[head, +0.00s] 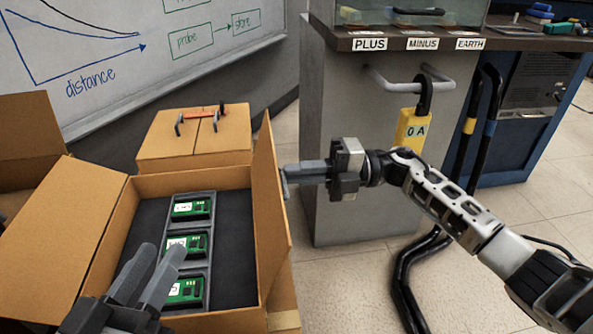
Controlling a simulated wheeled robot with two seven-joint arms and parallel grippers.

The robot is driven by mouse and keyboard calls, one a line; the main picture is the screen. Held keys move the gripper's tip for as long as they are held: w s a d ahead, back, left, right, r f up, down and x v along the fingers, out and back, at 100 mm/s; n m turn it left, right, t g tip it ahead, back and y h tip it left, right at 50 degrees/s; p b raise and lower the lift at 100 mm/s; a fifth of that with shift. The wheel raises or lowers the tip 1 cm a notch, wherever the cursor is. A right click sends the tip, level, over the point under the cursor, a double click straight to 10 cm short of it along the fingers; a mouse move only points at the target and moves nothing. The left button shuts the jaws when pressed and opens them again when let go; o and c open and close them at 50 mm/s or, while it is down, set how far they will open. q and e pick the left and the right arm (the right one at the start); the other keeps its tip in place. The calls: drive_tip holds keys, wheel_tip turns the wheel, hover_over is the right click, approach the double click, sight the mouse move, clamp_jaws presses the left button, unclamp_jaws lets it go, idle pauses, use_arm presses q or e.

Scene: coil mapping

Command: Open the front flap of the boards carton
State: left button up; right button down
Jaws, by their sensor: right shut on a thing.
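The boards carton (119,241) stands open from above. Inside is a grey tray (211,270) with green circuit boards (190,208) in a column on a dark lining. One flap (55,245) is folded outward on the left. Another flap (270,215) stands upright along the right side. My left gripper (163,250) is open and empty over the near left part of the carton, partly covering the lowest board.
Another open carton (25,135) is at the far left. A grey cabinet (335,120) with a handle and a yellow tag (411,131) stands behind my right arm. Black cables (405,275) run down to the floor.

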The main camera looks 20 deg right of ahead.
drive_tip(key=shift+s+a+f, duration=0.1)
drive_tip(key=shift+a+f, duration=0.05)
drive_tip(key=shift+f, duration=1.05)
drive_tip(key=c, duration=1.5)
unclamp_jaws()
drive_tip(key=shift+a, duration=0.1)
use_arm(q)
drive_tip(key=shift+w+a+f, duration=0.1)
